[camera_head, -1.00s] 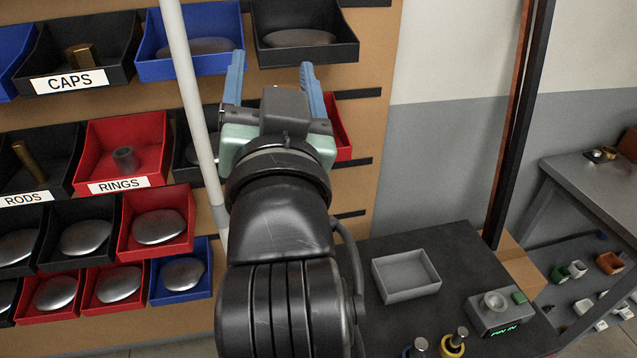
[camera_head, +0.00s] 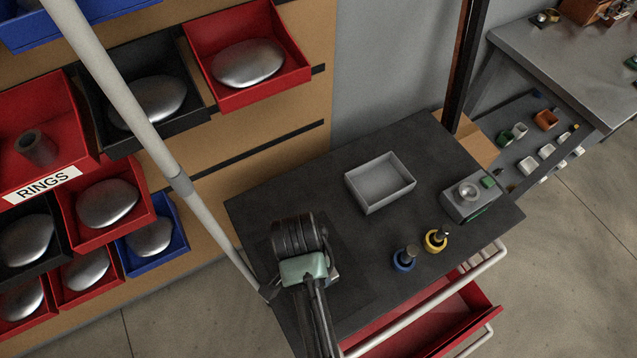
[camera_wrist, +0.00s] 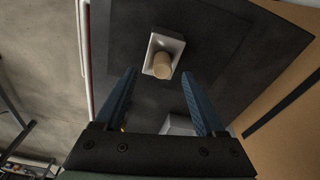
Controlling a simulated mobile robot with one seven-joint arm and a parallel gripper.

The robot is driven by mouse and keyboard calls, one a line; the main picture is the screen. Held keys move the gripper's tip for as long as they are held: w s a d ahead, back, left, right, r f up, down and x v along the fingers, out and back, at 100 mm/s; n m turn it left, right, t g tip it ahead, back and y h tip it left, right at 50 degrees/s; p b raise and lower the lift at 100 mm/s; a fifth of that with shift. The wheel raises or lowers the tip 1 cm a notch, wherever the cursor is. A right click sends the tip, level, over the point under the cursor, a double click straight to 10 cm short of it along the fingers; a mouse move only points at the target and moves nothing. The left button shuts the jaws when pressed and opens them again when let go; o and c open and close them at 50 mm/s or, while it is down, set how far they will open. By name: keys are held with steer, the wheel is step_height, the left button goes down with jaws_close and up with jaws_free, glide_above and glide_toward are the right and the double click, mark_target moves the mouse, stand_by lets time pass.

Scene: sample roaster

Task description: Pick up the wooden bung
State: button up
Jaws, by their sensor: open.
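The wooden bung (camera_wrist: 162,66) is a short tan cylinder in the wrist view. It sits in a small pale square dish (camera_wrist: 155,42) on a dark surface. My gripper (camera_wrist: 158,73) is open and empty, with its blue fingers spread to either side below the bung in the picture. The bung is apart from both fingers and lies a little beyond their tips. I cannot pick out the bung in the head view, where my arm covers part of the dark cart top (camera_head: 340,255).
On the cart top are a grey tray (camera_head: 381,183), a small grey device (camera_head: 470,198), and a yellow-ringed (camera_head: 436,240) and a blue-ringed item (camera_head: 404,258). A red drawer (camera_head: 430,325) hangs open in front. Bins, including the red RINGS bin (camera_head: 45,125), and a pale pole (camera_head: 130,100) stand left.

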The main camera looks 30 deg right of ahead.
steer(key=shift+w+d+f, duration=0.1)
steer(key=shift+d+f, duration=0.1)
steer(key=shift+f, duration=0.85)
steer(key=shift+w+d+f, duration=0.15)
steer(key=shift+d+f, duration=0.1)
steer(key=shift+f, duration=0.75)
steer(key=shift+w+d+f, duration=0.1)
steer(key=shift+d+f, duration=0.1)
steer(key=shift+f, duration=0.85)
jaws_close()
